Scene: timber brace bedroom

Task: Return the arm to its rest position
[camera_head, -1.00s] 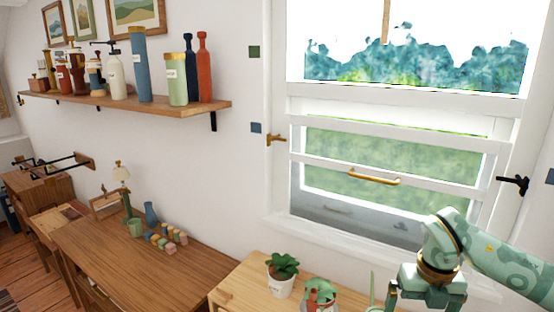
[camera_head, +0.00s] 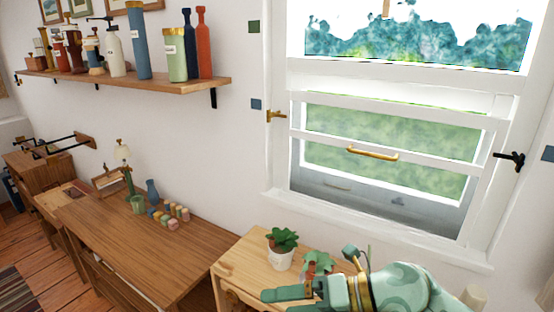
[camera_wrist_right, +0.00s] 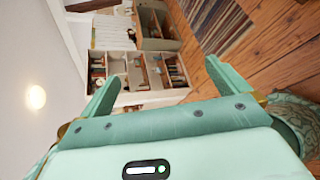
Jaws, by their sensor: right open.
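My right arm comes in from the lower right in the head view. Its green gripper (camera_head: 306,272) is low in front of the light wooden table, fingers toward the left, and overlaps part of the table in the picture. In the right wrist view the two fingers of the gripper (camera_wrist_right: 160,74) are spread wide with nothing between them. My left gripper is not in view.
A potted plant (camera_head: 281,252) and a partly hidden leafy item (camera_head: 319,262) stand on the light table (camera_head: 243,262). Behind is a window with a brass handle (camera_head: 372,153). A darker desk (camera_head: 130,240) holds small blocks; a bottle shelf (camera_head: 150,86) hangs above it.

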